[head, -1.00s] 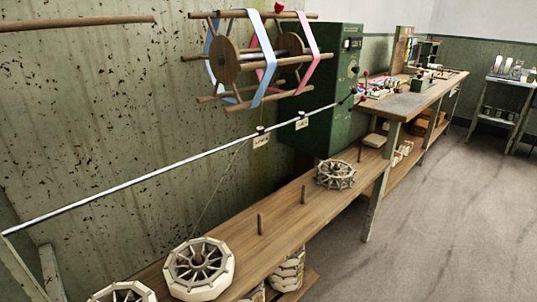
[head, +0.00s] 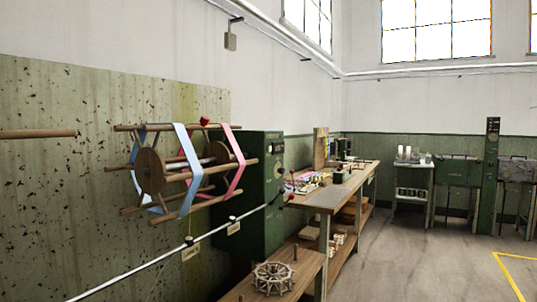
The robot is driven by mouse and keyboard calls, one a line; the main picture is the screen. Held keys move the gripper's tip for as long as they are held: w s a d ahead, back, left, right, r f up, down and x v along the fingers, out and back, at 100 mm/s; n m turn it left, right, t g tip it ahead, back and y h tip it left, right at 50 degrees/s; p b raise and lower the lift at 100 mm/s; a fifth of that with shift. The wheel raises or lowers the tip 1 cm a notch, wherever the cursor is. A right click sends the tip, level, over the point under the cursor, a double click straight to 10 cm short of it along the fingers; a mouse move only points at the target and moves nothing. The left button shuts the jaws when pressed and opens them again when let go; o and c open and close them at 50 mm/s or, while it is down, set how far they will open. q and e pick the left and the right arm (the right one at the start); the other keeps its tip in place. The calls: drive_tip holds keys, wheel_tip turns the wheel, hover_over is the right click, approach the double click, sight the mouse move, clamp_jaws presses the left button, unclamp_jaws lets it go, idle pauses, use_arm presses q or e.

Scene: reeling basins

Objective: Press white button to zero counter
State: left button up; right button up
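A green machine cabinet (head: 246,185) stands against the left wall with a narrow front panel (head: 279,165) that carries small dials or knobs. The counter and a white button cannot be made out at this size. A wooden reel (head: 152,171) with blue and pink bands sits in front of the cabinet's left side. Levers with red and dark knobs (head: 284,188) stick out near the panel. Neither of my grippers is in view.
A wooden workbench (head: 327,199) with small items runs back along the wall. A low shelf (head: 307,266) holds a spoked wooden wheel (head: 273,279). A metal rod (head: 150,266) crosses the lower left. Grey floor (head: 420,262) is open at right, with a yellow line (head: 510,280).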

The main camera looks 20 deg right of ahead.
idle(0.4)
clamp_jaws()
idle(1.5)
